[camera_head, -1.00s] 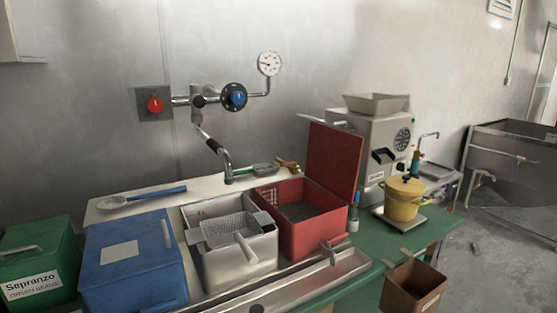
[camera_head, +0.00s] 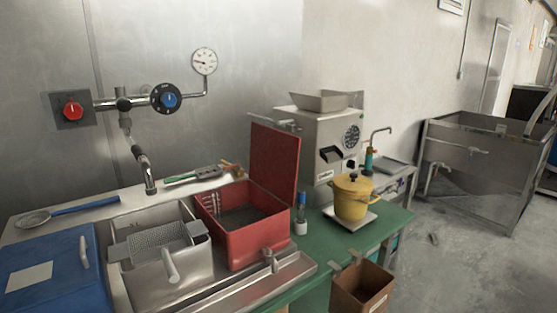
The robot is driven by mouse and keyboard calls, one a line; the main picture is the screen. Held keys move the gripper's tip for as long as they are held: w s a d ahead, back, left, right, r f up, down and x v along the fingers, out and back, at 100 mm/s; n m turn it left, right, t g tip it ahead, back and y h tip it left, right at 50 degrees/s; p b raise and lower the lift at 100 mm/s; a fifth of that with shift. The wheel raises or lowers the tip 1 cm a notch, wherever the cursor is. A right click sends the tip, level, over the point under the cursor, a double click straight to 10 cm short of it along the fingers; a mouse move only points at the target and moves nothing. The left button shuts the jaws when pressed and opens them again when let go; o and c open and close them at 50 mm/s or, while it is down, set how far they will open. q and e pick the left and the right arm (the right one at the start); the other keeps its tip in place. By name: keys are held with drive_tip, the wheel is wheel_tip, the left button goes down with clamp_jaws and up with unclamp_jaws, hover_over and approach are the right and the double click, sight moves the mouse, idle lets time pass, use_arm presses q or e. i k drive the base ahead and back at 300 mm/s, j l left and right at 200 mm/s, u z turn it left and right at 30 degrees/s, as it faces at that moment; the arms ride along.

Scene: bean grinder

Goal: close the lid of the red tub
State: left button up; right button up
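The red tub (camera_head: 243,246) stands on the counter in the head view, right of a steel basin. Neither of my grippers is in the head view.
A steel basin (camera_head: 190,279) with a strainer and a blue lidded box (camera_head: 45,275) stand left of the tub. A yellow pot (camera_head: 352,200) and a grinder (camera_head: 320,140) stand to the right. A brown bin (camera_head: 362,288) is below the counter's front edge. A swivel tap (camera_head: 146,170) hangs behind the basin.

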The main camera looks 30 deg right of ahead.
sight(274, 154)
drive_tip(key=l+u, duration=0.2)
drive_tip(key=l, duration=0.7)
drive_tip(key=l+u, duration=0.25)
drive_tip(key=l, duration=0.6)
drive_tip(key=l+u, duration=0.2)
drive_tip(key=l, duration=0.7)
drive_tip(key=l+u, duration=0.15)
drive_tip(key=l, duration=0.7)
drive_tip(key=k+l+u, duration=0.2)
drive_tip(key=l+u, duration=0.15)
